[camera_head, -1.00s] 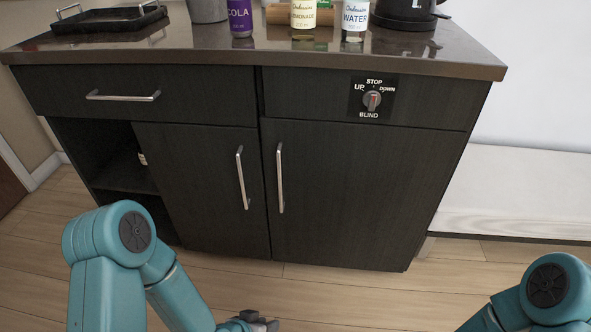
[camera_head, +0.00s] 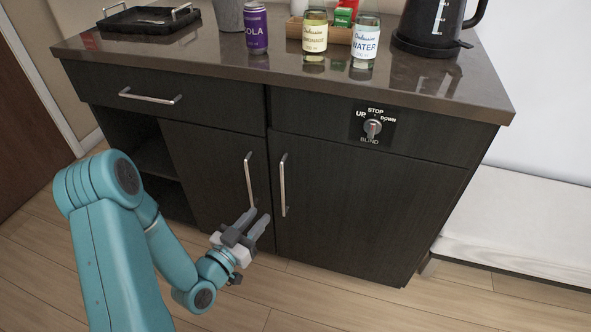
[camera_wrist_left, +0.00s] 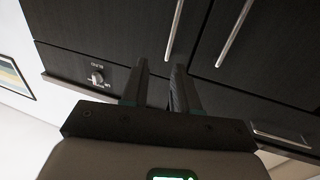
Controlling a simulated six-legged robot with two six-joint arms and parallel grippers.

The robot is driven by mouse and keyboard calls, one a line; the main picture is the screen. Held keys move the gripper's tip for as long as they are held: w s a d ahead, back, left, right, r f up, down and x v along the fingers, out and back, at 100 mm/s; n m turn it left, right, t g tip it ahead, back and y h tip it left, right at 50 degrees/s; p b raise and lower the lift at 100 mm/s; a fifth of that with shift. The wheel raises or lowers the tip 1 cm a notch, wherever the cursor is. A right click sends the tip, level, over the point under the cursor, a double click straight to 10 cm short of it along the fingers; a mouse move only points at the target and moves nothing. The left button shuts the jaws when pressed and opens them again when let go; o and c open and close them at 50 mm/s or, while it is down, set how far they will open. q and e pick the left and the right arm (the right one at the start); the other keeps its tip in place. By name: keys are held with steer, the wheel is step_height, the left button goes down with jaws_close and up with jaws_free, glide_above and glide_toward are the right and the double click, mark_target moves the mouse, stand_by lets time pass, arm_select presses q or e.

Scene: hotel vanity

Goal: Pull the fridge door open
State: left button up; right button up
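The dark vanity has two shut doors side by side; neither is marked as the fridge. The right door (camera_head: 350,210) has an upright bar handle (camera_head: 283,185) at its left edge. The left door (camera_head: 208,165) has a similar handle (camera_head: 249,180) at its right edge. My left gripper (camera_head: 259,213) is open and empty, by the lower ends of the handles. In the wrist view, the two fingers (camera_wrist_left: 159,75) stand apart, with the right door's handle (camera_wrist_left: 175,30) beyond them and the left door's handle (camera_wrist_left: 234,35) to the right. My right gripper is out of view.
An open shelf niche (camera_head: 155,160) is at the vanity's left. The countertop (camera_head: 200,48) holds a tray (camera_head: 145,22), several bottles and a kettle (camera_head: 430,25). A blind knob (camera_head: 373,127) sits above the right door. Floor in front is clear.

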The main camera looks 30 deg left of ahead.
mark_target(281, 179)
arm_select(q)
steer(key=shift+y, duration=0.3)
steer(key=w+b, duration=0.1)
steer(key=w, duration=0.4)
steer(key=w+a+b, duration=0.1)
steer(key=w, duration=0.4)
steer(key=w+a+b, duration=0.1)
steer(key=w, duration=0.4)
steer(key=shift+w+a, duration=0.2)
jaws_close()
